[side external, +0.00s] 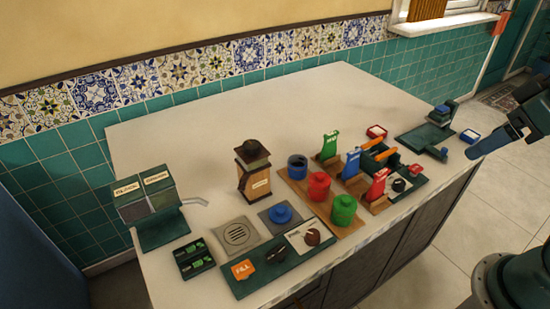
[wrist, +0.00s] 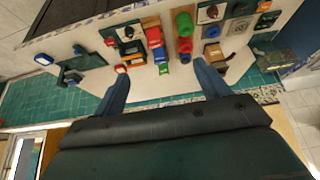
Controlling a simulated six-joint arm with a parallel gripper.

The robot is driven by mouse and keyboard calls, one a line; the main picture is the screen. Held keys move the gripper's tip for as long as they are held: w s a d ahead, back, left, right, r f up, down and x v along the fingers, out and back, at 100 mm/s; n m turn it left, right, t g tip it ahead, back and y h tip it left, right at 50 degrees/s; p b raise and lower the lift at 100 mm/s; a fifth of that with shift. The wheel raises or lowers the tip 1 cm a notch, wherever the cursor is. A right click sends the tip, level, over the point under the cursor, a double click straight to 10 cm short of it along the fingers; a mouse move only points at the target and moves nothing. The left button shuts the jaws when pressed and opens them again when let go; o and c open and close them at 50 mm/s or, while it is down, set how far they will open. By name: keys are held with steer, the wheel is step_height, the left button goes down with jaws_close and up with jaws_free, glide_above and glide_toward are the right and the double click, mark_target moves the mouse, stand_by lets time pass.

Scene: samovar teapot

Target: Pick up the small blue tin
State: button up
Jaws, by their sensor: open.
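A small dark blue tin (side external: 297,168) stands upright on a wooden board (side external: 328,219) on the white counter. A red tin (side external: 319,186) and a green tin (side external: 343,210) stand in a row with it. In the wrist view the blue tin (wrist: 186,58) shows beyond the red tin (wrist: 184,44), between my spread fingers in the picture. My gripper (side external: 474,153) is at the right of the side view, off the counter's right end and well apart from the tins. In the wrist view my gripper (wrist: 160,67) is open, with nothing between its fingers.
Green, blue and red upright holders (side external: 352,163) stand close beside the tins. A brown wooden dispenser (side external: 253,170) stands left of them. A blue knob-like piece (side external: 281,213) sits on a grey plate. The counter's back area is clear.

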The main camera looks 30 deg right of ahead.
steer(key=w+a+f+n+g+y, duration=0.15)
steer(key=w+n, duration=0.35)
steer(key=w, duration=1.3)
steer(key=w+a+f+n, duration=0.2)
steer(key=w+f, duration=0.4)
steer(key=w, duration=0.3)
steer(key=n+y, duration=0.2)
glide_toward(297, 168)
step_height(297, 168, up, 2)
steer(key=w+d, duration=0.2)
steer(key=d, duration=0.1)
steer(key=shift+s+r+g, duration=0.1)
steer(key=shift+r+g, duration=0.15)
steer(key=shift+g, duration=0.2)
steer(key=shift+f, duration=0.1)
steer(key=shift+x, duration=4.2)
steer(key=shift+f, duration=0.1)
